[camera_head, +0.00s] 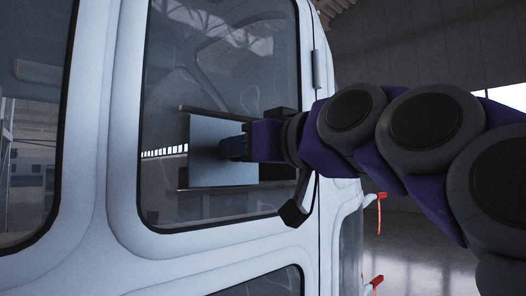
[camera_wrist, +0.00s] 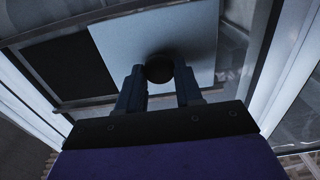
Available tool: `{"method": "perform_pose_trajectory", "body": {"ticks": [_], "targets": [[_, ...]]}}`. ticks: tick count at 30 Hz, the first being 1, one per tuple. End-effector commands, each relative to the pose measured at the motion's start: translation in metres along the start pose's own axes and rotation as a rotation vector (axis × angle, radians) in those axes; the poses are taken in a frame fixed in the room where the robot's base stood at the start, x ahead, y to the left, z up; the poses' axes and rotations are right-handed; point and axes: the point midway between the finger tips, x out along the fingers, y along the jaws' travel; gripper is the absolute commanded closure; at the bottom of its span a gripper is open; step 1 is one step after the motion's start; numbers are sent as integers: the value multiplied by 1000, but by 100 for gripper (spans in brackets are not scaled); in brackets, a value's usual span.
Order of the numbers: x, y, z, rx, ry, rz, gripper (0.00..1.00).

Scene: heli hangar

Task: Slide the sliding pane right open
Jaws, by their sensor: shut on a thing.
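The sliding pane (camera_head: 205,130) is a flat, pale blue-grey panel set between two dark rails in the helicopter's side window. It also shows in the wrist view (camera_wrist: 195,35), with a round black knob (camera_wrist: 159,66) on its face. My gripper (camera_head: 230,148) reaches in from the right and meets the pane. In the wrist view its two fingers (camera_wrist: 158,80) are shut on the knob, one at each side. A dark rectangular area (camera_wrist: 72,68) lies beside the pane between the rails. The arm's end hides part of the pane in the head view.
The white window frame (camera_head: 122,110) surrounds the glass. A black door handle (camera_head: 296,211) sits just below my wrist. Red-tagged fittings (camera_head: 379,212) stick out at the lower right. Hangar floor (camera_head: 425,250) shows open at the right.

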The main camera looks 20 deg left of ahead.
Motion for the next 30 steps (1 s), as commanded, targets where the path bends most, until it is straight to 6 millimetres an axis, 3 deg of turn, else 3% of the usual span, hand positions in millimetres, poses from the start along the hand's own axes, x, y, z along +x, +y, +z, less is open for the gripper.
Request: {"method": "perform_pose_trajectory", "body": {"ticks": [4,5,12,23,30], "targets": [[1,-4,1,-1,-5,-5,100],[1,-4,1,-1,-5,-6,64],[1,-3,1,-1,-4,-5,41],[-9,2,0,0,0,-2,40],[-51,2,-1,0,6,0,40]]}}
